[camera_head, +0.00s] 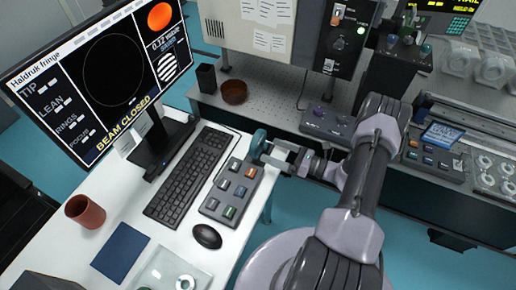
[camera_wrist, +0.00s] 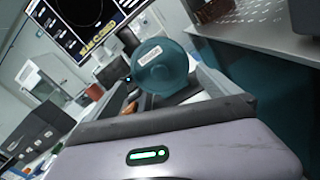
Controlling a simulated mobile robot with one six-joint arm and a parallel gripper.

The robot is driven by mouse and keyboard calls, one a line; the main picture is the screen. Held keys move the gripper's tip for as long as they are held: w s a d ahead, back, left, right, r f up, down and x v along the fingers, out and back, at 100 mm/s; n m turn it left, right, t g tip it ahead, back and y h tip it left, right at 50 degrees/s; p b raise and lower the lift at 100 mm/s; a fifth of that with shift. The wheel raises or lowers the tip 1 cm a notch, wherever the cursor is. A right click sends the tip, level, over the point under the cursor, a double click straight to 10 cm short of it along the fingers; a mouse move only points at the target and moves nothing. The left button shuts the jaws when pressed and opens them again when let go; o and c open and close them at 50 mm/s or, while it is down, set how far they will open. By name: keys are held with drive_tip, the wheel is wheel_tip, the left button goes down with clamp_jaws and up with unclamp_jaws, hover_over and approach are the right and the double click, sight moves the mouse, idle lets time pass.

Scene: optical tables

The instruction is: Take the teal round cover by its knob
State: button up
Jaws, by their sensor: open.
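The teal round cover (camera_head: 258,142) shows edge-on in the head view, by the right edge of the white desk, behind the grey button panel. In the wrist view the cover (camera_wrist: 160,68) faces me as a disc with a pale label, just past my jaws. A small dark piece sticks out at its lower left; I cannot tell whether it is the knob. My gripper (camera_head: 274,155) is open, beside the cover on its right in the head view. Whether a finger touches the cover is unclear, and what supports the cover is hidden.
The button panel (camera_head: 232,190), keyboard (camera_head: 187,174) and mouse (camera_head: 207,236) lie on the desk (camera_head: 185,225). A monitor (camera_head: 100,75) stands at its back left, a brown cup (camera_head: 85,211) in front. The perforated optical table (camera_head: 275,105) lies behind, with teal floor between.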

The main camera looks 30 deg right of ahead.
sight(261, 144)
drive_tip(key=b+x, duration=0.1)
drive_tip(key=x, duration=0.3)
drive_tip(key=shift+w+a+b, duration=0.2)
drive_tip(key=shift+w+b, duration=0.1)
drive_tip(key=shift+w, duration=0.05)
drive_tip(key=shift+w+a+r, duration=0.1)
drive_tip(key=shift+w+a, duration=0.1)
drive_tip(key=shift+w, duration=0.05)
drive_tip(key=c, duration=1.2)
drive_tip(key=shift+c, duration=0.2)
drive_tip(key=shift+r, duration=0.15)
